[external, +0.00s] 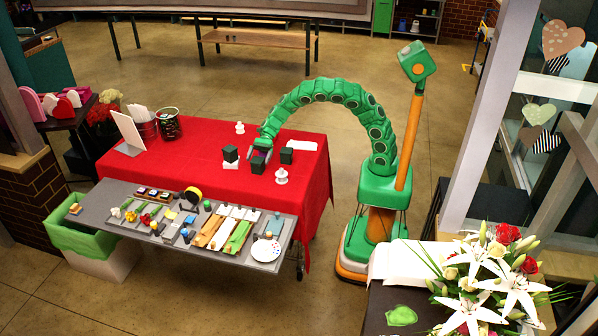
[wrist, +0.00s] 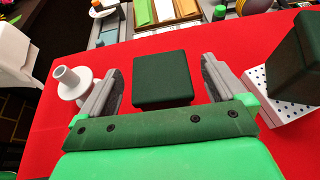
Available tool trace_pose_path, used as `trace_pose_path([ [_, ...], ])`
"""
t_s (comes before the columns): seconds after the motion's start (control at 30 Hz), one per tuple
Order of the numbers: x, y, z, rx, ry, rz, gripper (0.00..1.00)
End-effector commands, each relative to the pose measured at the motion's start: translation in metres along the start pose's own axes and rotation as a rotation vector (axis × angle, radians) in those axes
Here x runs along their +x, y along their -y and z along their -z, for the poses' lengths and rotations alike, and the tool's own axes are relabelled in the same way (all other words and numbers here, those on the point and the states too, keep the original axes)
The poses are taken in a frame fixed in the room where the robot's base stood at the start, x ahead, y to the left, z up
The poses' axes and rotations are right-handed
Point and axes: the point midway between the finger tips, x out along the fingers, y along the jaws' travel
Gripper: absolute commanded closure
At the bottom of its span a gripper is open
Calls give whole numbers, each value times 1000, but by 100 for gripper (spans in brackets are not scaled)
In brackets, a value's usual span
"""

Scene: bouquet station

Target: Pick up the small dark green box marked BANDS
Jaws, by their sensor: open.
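A small dark green box (wrist: 163,78) sits on the red cloth between the two grey fingers of my gripper (wrist: 161,88) in the wrist view. Gaps show between the box and both fingers, which are open. The box also shows in the external view (external: 258,165), below my gripper (external: 262,150). No BANDS marking is readable on any box. A third dark box (external: 286,156) is to the right in the external view.
A white knobbed piece (wrist: 70,82) stands beside the left finger in the wrist view. Another white piece (external: 239,127) stands behind. A grey tray (external: 160,238) with several small items lies at the front. The red cloth (external: 205,140) has free room at left.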

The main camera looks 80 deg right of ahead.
Motion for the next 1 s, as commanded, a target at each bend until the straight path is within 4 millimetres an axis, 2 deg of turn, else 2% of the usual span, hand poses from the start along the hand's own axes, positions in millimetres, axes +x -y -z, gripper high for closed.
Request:
trace_pose_path([
  [0.1, 0, 0, 0, 0, 0, 0, 2],
  [0.13, 0, 0, 0, 0, 0, 0, 5],
  [0.5, 0, 0, 0, 0, 1, 0, 62],
  [0.83, -2, 0, -3, -1, 0, 0, 62],
  [1.0, -8, 0, -16, -2, 1, 1, 62],
])
